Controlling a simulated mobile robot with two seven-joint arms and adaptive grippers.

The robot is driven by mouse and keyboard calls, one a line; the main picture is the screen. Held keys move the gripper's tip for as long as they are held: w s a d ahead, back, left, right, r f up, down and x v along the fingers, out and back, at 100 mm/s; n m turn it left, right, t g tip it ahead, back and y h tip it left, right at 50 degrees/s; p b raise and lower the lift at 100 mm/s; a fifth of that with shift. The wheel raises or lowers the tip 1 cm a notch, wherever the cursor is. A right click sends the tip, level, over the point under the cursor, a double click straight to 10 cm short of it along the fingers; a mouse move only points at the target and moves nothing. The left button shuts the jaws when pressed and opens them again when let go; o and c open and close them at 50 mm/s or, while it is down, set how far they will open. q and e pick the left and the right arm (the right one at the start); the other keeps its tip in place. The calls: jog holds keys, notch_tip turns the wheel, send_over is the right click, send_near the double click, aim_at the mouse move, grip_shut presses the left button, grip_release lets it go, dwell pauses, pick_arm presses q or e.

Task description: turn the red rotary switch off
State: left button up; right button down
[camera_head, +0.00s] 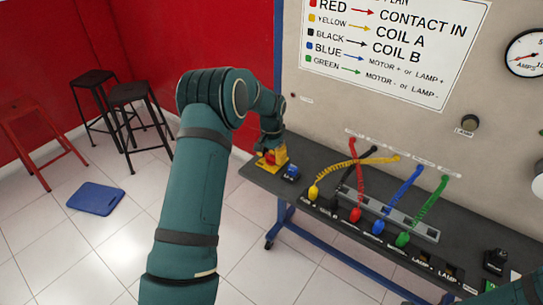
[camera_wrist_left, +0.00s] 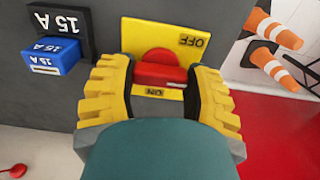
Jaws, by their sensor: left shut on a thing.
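The red rotary switch (camera_wrist_left: 160,68) sits on a yellow plate (camera_wrist_left: 195,42) marked OFF at one end and ON at the other in the left wrist view. My left gripper (camera_wrist_left: 162,88) has its yellow ridged fingers on both sides of the red knob and is shut on it. In the head view the red switch (camera_head: 270,157) shows small at the left end of the bench, with my left gripper (camera_head: 272,150) over it and partly hiding it. My right arm shows only as a piece at the lower right corner; its gripper is out of view.
Blue (camera_wrist_left: 52,57) and black (camera_wrist_left: 60,27) 15 A blocks stand beside the switch. Colored coiled leads with plugs run along the dark bench (camera_head: 330,170). Stools (camera_head: 130,95) and a blue mat (camera_head: 96,198) are on the floor at left. Traffic cones (camera_wrist_left: 272,30) show in the wrist view.

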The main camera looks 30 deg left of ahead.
aim_at(271, 156)
pick_arm(q)
jog(key=o, duration=1.2)
jog(key=shift+r, duration=0.1)
notch_tip(271, 156, up, 12)
